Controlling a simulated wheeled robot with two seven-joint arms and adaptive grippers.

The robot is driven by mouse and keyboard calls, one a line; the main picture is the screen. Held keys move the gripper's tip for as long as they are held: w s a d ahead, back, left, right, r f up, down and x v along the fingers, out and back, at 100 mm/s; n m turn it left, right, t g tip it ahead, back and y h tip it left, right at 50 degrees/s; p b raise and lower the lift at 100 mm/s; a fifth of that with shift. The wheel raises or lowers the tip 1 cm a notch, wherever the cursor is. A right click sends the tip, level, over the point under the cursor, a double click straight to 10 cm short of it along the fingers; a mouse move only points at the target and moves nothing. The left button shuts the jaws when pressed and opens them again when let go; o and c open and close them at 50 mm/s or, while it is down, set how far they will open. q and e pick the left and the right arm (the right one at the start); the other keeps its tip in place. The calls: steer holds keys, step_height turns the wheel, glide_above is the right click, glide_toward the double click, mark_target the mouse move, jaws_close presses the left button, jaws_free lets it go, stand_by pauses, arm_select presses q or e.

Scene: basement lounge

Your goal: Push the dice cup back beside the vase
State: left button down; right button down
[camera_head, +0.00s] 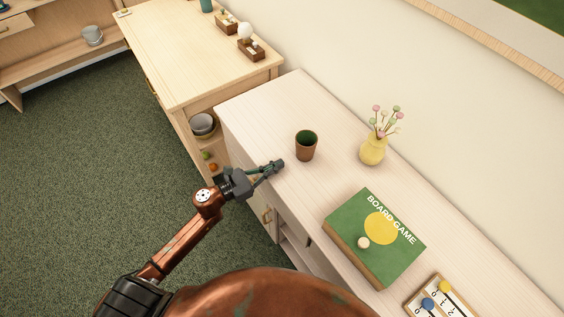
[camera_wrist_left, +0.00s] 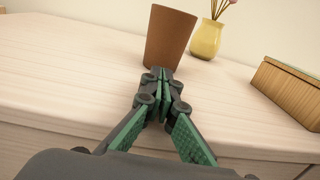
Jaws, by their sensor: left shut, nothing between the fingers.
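The brown dice cup (camera_head: 306,147) stands upright on the pale wooden cabinet top, with a dark green inside. The yellow vase (camera_head: 373,150) with pink and green ball-headed stems stands farther back, to the right of the cup and apart from it. My left gripper (camera_head: 277,166) is shut and empty at the cabinet's front edge, just left of and in front of the cup. In the left wrist view the shut fingertips (camera_wrist_left: 164,77) overlap the base of the cup (camera_wrist_left: 170,35); contact is unclear. The vase (camera_wrist_left: 206,38) shows behind it. My right gripper is not in view.
A green board game box (camera_head: 350,243) with a small pale ball on it lies to the right on the cabinet (camera_head: 262,108). The surface between cup and vase is clear. A wall runs behind.

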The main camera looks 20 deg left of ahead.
arm_select(q)
steer(key=v, duration=0.9)
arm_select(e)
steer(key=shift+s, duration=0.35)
